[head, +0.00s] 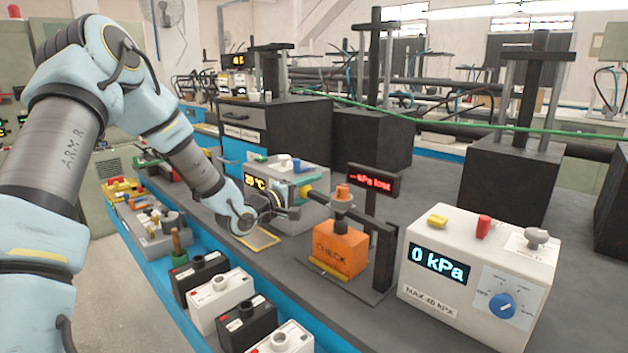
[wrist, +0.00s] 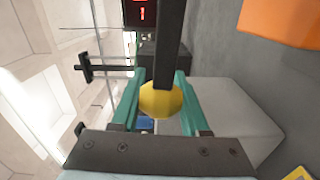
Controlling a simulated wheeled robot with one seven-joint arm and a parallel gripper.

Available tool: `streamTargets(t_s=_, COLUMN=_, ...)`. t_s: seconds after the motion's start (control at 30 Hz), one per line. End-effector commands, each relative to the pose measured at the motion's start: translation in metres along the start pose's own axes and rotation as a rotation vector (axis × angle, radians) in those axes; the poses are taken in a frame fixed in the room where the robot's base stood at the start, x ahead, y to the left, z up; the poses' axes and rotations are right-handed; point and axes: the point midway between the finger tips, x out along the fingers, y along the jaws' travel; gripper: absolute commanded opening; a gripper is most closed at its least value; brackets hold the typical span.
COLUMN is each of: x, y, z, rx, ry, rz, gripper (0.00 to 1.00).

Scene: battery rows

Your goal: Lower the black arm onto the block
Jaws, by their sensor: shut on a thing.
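The orange block (head: 340,250), marked CHECK, stands on a dark base plate on the bench. The black arm (head: 367,222) reaches from a black upright at the block's right to above the block. A grey cone with an orange cap (head: 342,191) sits over the block's top; whether it touches the block is hard to tell. My gripper (head: 305,191) is at the arm's left end. In the wrist view, its teal fingers (wrist: 160,98) are shut on the yellow knob (wrist: 158,102) at the tip of the black arm (wrist: 170,45). The block's orange corner (wrist: 285,20) shows at upper right.
A white box (head: 480,275) reading 0 kPa, with a blue dial, stands right of the block. A red-lettered display (head: 374,181) is behind the block. A grey box (head: 285,180) stands beyond my gripper. Black and white batteries (head: 220,298) line the blue front tray.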

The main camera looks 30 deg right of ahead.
Motion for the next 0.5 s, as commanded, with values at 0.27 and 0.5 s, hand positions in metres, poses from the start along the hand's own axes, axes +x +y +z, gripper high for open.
streamTargets(t_s=0.27, x=0.0, y=-0.017, z=0.0, rx=-0.063, ry=0.001, rz=-0.001, gripper=0.0)
streamTargets(t_s=0.5, x=0.0, y=-0.021, z=0.0, rx=-0.083, ry=0.001, rz=-0.002, gripper=0.0)
